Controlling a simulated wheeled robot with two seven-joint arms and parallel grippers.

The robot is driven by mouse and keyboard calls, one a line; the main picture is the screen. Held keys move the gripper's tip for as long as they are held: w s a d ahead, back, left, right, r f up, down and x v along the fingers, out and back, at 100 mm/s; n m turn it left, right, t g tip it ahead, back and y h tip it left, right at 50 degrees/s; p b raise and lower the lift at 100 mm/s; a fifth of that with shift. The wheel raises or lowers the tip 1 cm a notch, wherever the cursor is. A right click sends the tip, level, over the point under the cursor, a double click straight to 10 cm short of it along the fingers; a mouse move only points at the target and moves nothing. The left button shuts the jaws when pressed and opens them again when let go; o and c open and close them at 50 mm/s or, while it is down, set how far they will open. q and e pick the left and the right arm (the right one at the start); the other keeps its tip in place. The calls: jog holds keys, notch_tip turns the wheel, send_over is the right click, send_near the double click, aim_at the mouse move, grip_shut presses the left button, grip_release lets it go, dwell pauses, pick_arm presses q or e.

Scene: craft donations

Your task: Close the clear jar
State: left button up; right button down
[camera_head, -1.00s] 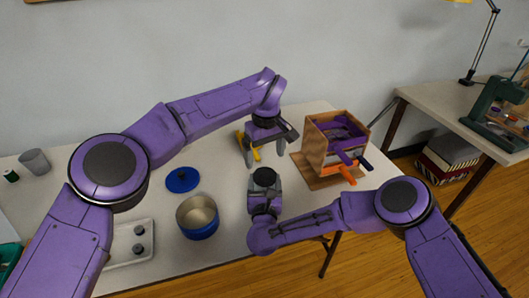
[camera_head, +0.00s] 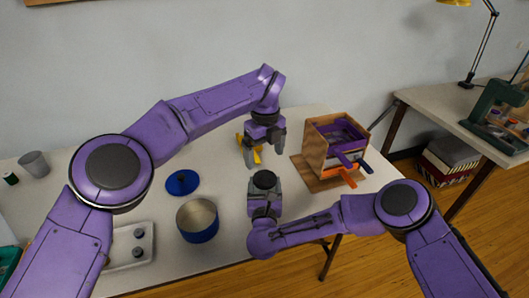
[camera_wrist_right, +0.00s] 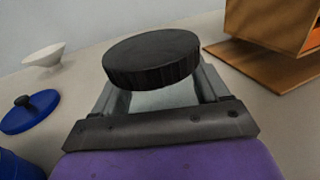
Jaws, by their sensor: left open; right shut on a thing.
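My right gripper (camera_head: 264,199) is shut on the clear jar (camera_wrist_right: 165,100), whose pale see-through body shows between the fingers in the right wrist view. The black ribbed lid (camera_wrist_right: 152,58) sits at the jar's top, level or nearly so. I cannot tell whether it is screwed tight. In the head view the lid (camera_head: 264,180) shows as a dark disc above the right gripper, and the jar body is hidden. My left gripper (camera_head: 264,157) is open and empty, fingers pointing down, behind and above the lid and apart from it.
A yellow object (camera_head: 256,154) lies behind the left gripper. A wooden box (camera_head: 322,150) with coloured drawers stands right. A blue pot (camera_head: 199,234), its blue lid (camera_head: 182,182) and a white tray (camera_head: 128,258) are left. A white bowl (camera_wrist_right: 43,56) shows in the wrist view.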

aim_at(265, 177)
pick_arm(q)
jog(key=n, duration=1.4)
jog(key=shift+f, duration=0.1)
notch_tip(265, 177, down, 8)
jog(key=shift+r, duration=0.1)
